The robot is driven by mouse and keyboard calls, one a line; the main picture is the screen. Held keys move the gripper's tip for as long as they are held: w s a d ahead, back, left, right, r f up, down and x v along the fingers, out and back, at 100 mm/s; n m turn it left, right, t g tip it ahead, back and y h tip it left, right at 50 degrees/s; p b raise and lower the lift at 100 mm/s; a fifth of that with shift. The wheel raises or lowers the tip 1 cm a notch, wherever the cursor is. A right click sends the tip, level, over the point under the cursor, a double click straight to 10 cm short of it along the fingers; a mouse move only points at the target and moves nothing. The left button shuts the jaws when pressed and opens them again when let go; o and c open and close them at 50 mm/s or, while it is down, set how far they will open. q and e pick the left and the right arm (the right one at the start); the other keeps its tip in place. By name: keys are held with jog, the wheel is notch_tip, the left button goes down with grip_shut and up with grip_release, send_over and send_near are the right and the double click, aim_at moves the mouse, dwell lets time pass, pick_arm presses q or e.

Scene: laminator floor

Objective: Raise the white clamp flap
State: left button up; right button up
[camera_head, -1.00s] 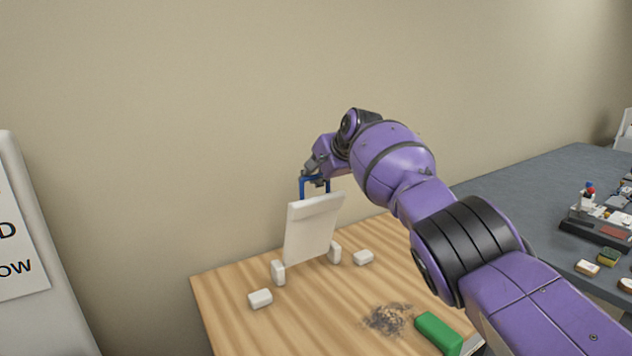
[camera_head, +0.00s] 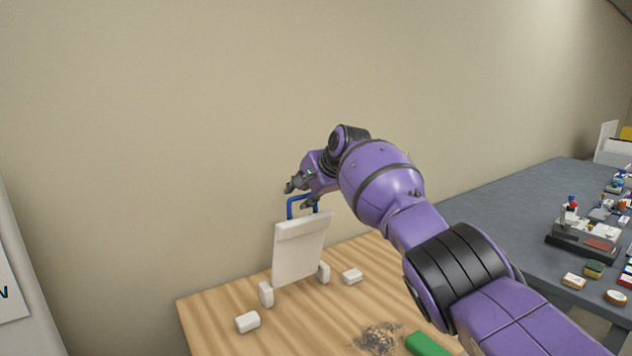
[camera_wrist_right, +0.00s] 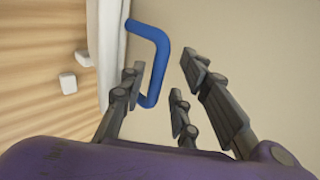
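The white clamp flap (camera_head: 300,252) stands raised, close to upright, between two white hinge blocks on the wooden table. A blue U-shaped handle (camera_head: 290,207) sticks up at its top edge; it also shows in the wrist view (camera_wrist_right: 160,52). My right gripper (camera_head: 300,190) is at the top of the handle, against the wall behind. In the wrist view its fingers (camera_wrist_right: 165,88) are spread, with nothing held between them. One finger overlaps the handle's near end; I cannot tell whether it touches. My left gripper is not in view.
The wooden table (camera_head: 225,300) carries two small white blocks (camera_head: 248,322), a pile of dark debris (camera_head: 378,338) and a green block (camera_head: 428,345). A grey table (camera_head: 500,205) with several small items stands at right. The wall is close behind.

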jog(key=v, duration=1.1)
jog(key=shift+s+d+r, duration=0.15)
